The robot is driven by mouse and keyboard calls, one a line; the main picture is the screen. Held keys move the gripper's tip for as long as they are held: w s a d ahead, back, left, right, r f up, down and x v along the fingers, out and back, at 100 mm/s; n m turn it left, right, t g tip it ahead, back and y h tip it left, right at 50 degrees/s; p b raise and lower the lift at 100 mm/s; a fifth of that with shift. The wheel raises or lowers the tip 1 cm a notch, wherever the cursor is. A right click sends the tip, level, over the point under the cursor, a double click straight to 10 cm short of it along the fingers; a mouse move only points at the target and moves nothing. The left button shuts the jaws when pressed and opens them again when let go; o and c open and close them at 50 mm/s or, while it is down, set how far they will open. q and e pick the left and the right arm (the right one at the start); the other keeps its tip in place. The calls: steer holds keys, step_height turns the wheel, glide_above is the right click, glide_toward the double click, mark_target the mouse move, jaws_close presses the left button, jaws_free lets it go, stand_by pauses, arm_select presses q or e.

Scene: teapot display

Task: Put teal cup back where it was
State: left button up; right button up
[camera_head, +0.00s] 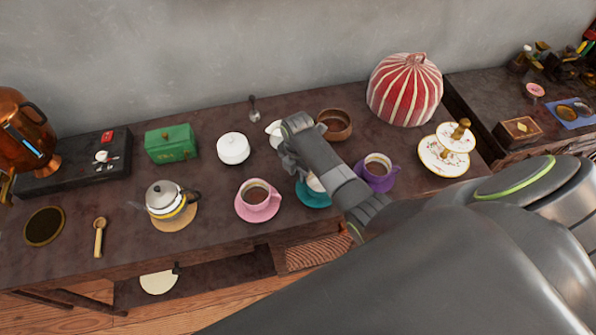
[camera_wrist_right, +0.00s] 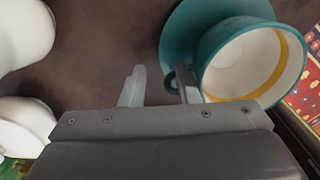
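The teal cup (camera_wrist_right: 245,65), white inside with a gold band, shows at the upper right of the right wrist view. The teal saucer (camera_wrist_right: 178,38) is behind it; I cannot tell whether they touch. In the head view, my right arm hides most of the cup (camera_head: 315,184), and part of the teal saucer (camera_head: 311,199) shows below it. My right gripper (camera_wrist_right: 160,82) is open, its fingers apart. Its right finger is close to the cup's handle side, with a bit of teal handle beside it; contact is unclear. My left gripper is not in view.
A pink cup (camera_head: 257,196) stands to the left and a purple cup (camera_head: 379,173) to the right, close to my arm. A white creamer (camera_head: 273,133), white sugar bowl (camera_head: 233,149) and brown bowl (camera_head: 336,124) stand behind. A kettle (camera_head: 163,198) stands farther left.

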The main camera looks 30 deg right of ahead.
step_height(320, 180, up, 12)
steer(key=shift+r+b, duration=0.15)
steer(key=shift+b, duration=0.25)
stand_by(0.3)
steer(key=shift+w, duration=0.1)
